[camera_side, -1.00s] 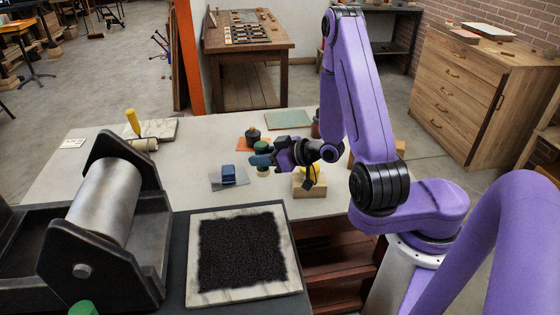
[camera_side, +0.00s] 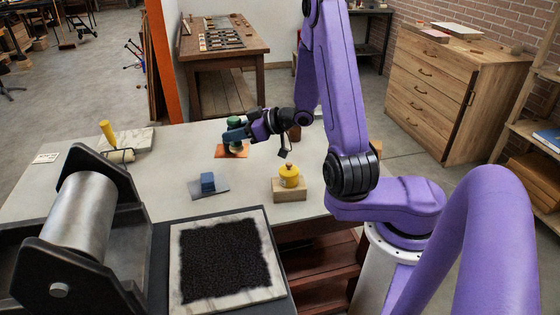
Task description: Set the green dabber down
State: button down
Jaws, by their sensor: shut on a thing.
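My gripper (camera_side: 238,134) is shut on the green dabber (camera_side: 234,122) and reaches in from the right. The dabber is upright, with its green top showing above the fingers. It is over the orange mat (camera_side: 222,153) at the back of the light table. The fingers hide the dabber's middle, and I cannot tell whether its base touches the mat or something on it.
A yellow dabber (camera_side: 289,174) stands on a wooden block (camera_side: 289,193) to the right. A blue block (camera_side: 208,181) sits on a grey sheet nearby. The press roller (camera_side: 80,215) and inked slab (camera_side: 225,260) are in front.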

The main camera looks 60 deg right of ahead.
jog(key=s+d+n+g+y, duration=0.25)
jog(key=d+n+y, duration=0.25)
jog(key=d, duration=1.6)
jog(key=shift+g, duration=0.35)
jog(key=shift+w+f, duration=0.15)
jog(key=shift+f, duration=2.5)
jog(key=shift+w+f, duration=0.15)
jog(key=shift+f, duration=2.5)
jog(key=shift+w+f, duration=0.15)
jog(key=shift+f, duration=2.5)
jog(key=shift+f, duration=0.1)
jog(key=c, duration=0.9)
grip_release()
